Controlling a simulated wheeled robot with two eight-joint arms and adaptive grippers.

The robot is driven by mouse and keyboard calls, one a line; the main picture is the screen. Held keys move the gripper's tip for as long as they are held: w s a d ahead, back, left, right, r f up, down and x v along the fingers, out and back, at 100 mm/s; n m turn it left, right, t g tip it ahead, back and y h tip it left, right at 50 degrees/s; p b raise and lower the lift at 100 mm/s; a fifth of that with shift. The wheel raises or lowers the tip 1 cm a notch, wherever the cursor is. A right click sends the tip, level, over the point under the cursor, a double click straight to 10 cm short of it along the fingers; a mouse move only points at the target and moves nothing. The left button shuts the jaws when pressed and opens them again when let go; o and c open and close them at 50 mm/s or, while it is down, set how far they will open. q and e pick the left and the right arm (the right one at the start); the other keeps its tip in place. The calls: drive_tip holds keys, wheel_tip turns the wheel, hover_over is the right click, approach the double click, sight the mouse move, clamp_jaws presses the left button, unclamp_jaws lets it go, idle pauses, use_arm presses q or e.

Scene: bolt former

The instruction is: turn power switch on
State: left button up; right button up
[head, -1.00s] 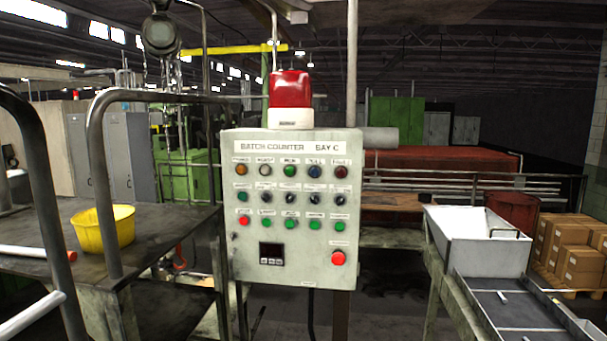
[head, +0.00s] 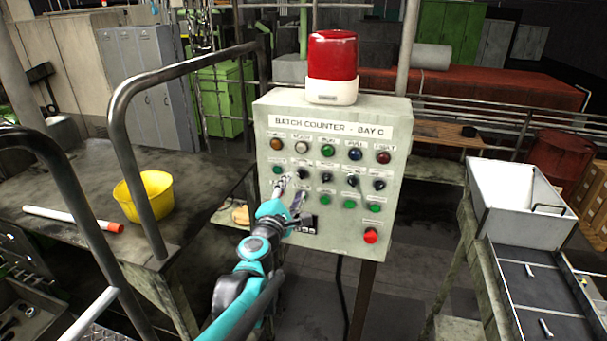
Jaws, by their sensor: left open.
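The grey control box (head: 268,215), marked "BATCH COUNTER - BAY C", faces me. Its second row holds a green control (head: 277,170) at the left end and several dark knobs, such as the middle one (head: 326,177). Their labels are too small to read, so I cannot tell which is the power switch. My left gripper (head: 290,192) is open and empty in front of the panel's left part, just below the second row. It hides the left part of the third row and part of the counter display. I cannot tell whether it touches the panel. My right gripper is not in view.
A red beacon (head: 332,55) tops the box, above a row of lamps. A red button (head: 371,236) sits low right. A metal railing (head: 118,105) and a bench with a yellow bucket (head: 145,195) are left. A white bin (head: 515,205) stands right.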

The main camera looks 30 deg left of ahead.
sight(300, 176)
use_arm(q)
drive_tip(key=x, duration=0.5)
drive_tip(key=shift+w+f, duration=0.1)
drive_tip(key=shift+w, duration=0.2)
clamp_jaws()
